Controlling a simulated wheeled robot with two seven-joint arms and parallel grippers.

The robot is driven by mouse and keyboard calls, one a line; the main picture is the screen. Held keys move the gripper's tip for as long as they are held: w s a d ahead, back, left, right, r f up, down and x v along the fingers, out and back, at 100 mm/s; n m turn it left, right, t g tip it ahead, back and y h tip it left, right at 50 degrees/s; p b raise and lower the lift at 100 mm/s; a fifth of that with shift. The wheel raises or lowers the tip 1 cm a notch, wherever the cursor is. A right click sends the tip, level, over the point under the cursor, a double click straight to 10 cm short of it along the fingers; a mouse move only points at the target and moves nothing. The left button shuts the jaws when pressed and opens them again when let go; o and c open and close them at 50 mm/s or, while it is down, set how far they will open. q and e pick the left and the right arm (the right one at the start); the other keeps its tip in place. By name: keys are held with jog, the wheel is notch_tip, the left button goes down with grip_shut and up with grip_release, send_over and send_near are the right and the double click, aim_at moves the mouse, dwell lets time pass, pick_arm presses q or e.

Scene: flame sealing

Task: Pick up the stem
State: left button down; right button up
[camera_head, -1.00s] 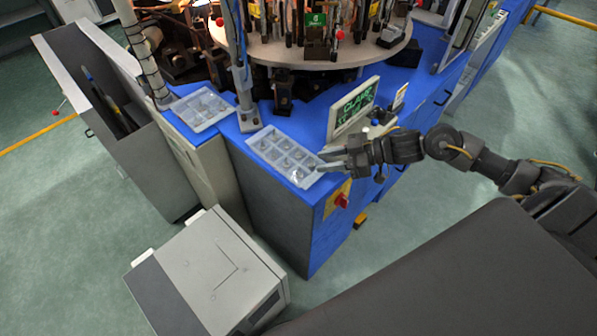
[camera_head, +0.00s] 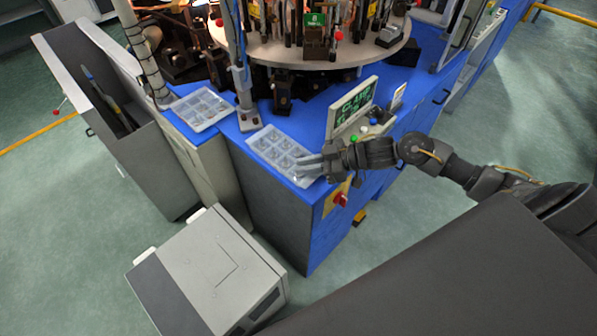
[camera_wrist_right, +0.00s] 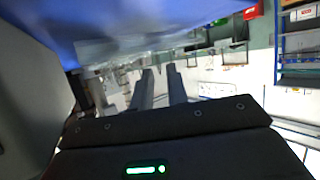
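A clear compartment tray (camera_head: 268,139) lies on the blue machine top, with small glassy pieces in its cells. The stem itself is too small to single out among them. My right gripper (camera_head: 301,167) is over the tray's right-hand edge in the head view, fingers pointing left. In the right wrist view the two fingers (camera_wrist_right: 160,69) stand apart with a gap and nothing clear between them; the tray (camera_wrist_right: 105,48) shows blurred beyond. Contact with the tray cannot be told. My left gripper is not in view.
A second clear tray (camera_head: 200,107) lies to the left. A screen (camera_head: 352,108) with green text stands just behind my right gripper. A red knob (camera_head: 341,199) is on the machine's side below it. A round carousel (camera_head: 310,50) with burners is at the back.

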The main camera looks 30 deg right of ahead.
grip_shut()
jog(key=shift+r, duration=0.1)
jog(key=shift+r, duration=0.6)
jog(key=s+d+r, duration=0.4)
jog(key=d+r, duration=0.7)
jog(key=d, duration=0.2)
jog(key=shift+s+d+r, duration=0.15)
jog(key=shift+s+r, duration=0.05)
jog(key=shift+r, duration=0.05)
jog(key=a+f, duration=0.2)
jog(key=a, duration=1.4)
jog(key=shift+w+a+f+t, duration=0.2)
jog(key=shift+w+f+t, duration=0.15)
jog(key=shift+w, duration=0.1)
